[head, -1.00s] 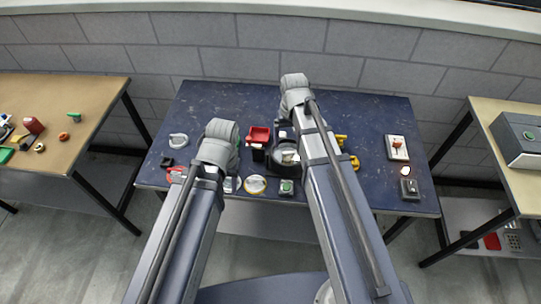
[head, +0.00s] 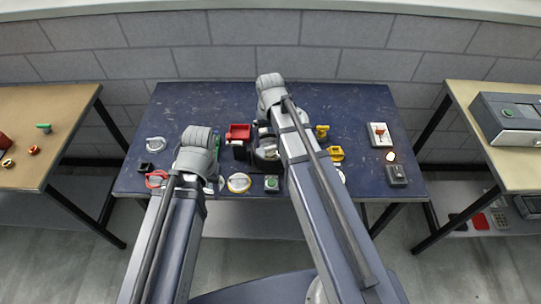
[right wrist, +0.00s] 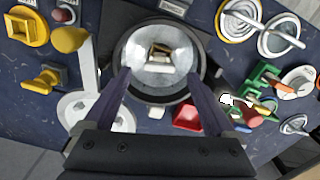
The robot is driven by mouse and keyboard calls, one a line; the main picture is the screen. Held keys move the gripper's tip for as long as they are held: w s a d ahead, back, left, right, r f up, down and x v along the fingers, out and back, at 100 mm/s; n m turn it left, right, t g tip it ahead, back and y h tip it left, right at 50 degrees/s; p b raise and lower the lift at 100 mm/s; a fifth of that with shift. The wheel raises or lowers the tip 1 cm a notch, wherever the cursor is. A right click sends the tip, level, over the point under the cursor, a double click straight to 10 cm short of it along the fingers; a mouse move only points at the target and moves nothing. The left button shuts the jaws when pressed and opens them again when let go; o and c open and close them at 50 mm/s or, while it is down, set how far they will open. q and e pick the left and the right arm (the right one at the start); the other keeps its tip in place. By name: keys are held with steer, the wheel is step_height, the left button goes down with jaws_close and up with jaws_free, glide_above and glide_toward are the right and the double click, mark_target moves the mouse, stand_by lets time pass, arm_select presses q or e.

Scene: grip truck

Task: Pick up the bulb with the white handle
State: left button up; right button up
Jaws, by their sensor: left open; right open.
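In the right wrist view, a round, silvery, glass-like dish (right wrist: 146,77) sits in a black ring-shaped holder (right wrist: 183,93). A small white, handle-like piece (right wrist: 159,68) lies at its middle; I cannot tell for sure that this is the bulb. My right gripper (right wrist: 163,78) is open and empty, its fingers over the two sides of the dish. In the head view my right arm hides most of the holder (head: 262,158). A small glowing bulb (head: 391,157) stands at the table's right by a grey box. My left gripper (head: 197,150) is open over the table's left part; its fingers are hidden.
The dark blue table (head: 330,100) is bare along its back. Tan side tables (head: 40,110) stand left and right.

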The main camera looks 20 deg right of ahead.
mark_target(271, 147)
step_height(271, 147, down, 4)
steer(key=b, duration=0.3)
steer(key=shift+s+f, duration=0.1)
steer(key=shift+s, duration=0.05)
jaws_close()
stand_by(0.5)
